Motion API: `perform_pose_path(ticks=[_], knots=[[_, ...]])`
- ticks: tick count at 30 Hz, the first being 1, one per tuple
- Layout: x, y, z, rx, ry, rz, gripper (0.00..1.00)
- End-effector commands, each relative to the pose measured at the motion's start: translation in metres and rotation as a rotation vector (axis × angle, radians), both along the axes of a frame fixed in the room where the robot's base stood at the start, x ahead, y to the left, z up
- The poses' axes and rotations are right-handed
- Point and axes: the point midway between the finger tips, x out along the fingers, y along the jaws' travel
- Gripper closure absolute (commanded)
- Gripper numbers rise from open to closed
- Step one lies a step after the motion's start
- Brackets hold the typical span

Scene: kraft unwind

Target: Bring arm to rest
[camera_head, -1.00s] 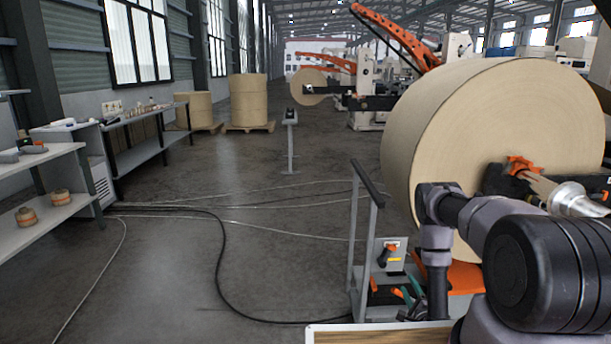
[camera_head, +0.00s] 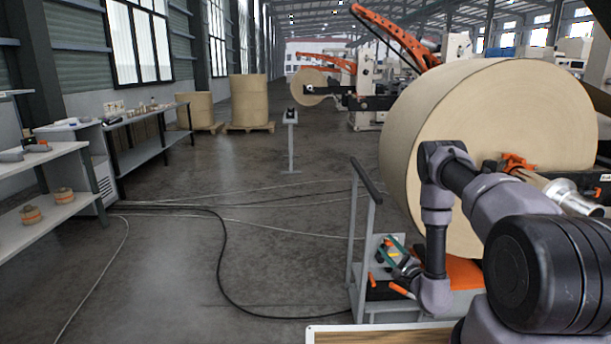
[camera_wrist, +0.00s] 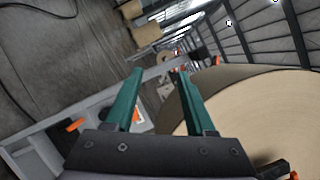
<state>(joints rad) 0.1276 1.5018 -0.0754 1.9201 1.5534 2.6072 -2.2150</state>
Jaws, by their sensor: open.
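My arm (camera_head: 437,215) reaches out at the right of the head view, bent, with its wrist low over a small cart. My gripper (camera_head: 388,250) has green fingers pointing left and up above the cart. In the wrist view my gripper (camera_wrist: 157,73) shows its two green fingers apart, with nothing between them. The big kraft paper roll (camera_head: 475,125) stands behind my arm, and its pale end face fills the right of the wrist view (camera_wrist: 255,110).
The cart (camera_head: 362,290) has a tall handle (camera_head: 366,185) and orange-handled tools. Shelves (camera_head: 45,150) stand at the left. Cables (camera_head: 220,270) cross the floor, which is otherwise open in the middle. More rolls (camera_head: 248,100) stand farther back.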

Motion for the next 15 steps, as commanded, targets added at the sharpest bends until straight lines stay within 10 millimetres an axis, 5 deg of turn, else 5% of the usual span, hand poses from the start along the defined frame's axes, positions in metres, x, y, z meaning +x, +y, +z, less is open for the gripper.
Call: perform_pose_path(ticks=[8,15], knots=[[0.024,0.074,0.144,0.088,-0.061,0.392,0.45],[-0.014,0.135,0.268,0.05,-0.035,0.789,0.45]])
